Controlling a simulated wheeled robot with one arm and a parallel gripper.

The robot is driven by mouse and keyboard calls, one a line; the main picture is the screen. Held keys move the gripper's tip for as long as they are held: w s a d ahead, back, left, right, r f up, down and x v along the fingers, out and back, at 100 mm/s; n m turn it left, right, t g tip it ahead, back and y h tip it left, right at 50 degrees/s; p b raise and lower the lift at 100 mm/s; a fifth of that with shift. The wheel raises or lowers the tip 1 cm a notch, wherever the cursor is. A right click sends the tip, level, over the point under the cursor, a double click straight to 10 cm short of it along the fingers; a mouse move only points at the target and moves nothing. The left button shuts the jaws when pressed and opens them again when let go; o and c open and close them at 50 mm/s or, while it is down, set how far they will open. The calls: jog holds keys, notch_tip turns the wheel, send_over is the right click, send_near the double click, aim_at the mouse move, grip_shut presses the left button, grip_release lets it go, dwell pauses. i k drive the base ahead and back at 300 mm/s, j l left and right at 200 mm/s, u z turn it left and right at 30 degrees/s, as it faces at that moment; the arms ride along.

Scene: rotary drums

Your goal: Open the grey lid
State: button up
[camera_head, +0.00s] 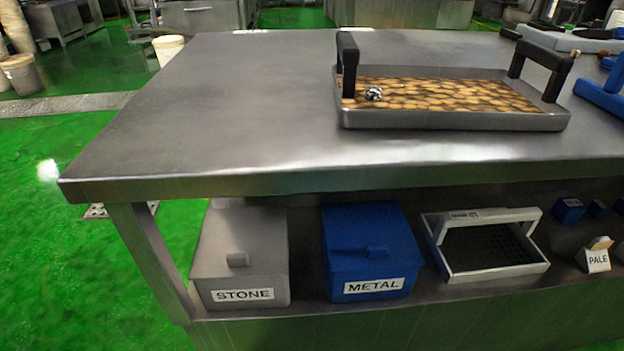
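The grey box labelled STONE (241,281) stands on the lower shelf at the left, under the table top. Its grey lid (243,243) lies shut on top, with a small grey handle (238,260) near the front. The rear of the lid is hidden by the table edge. My gripper is not in view.
A blue METAL box (370,289) with a lid stands right of the grey box. The table top (220,110) overhangs the shelf and carries a handled tray (450,118). Green floor (40,220) is clear at left.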

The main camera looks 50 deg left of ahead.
aim_at(240, 243)
jog(key=u, duration=2.4)
jog(key=k+j+z, duration=0.15)
jog(key=k+z, duration=0.45)
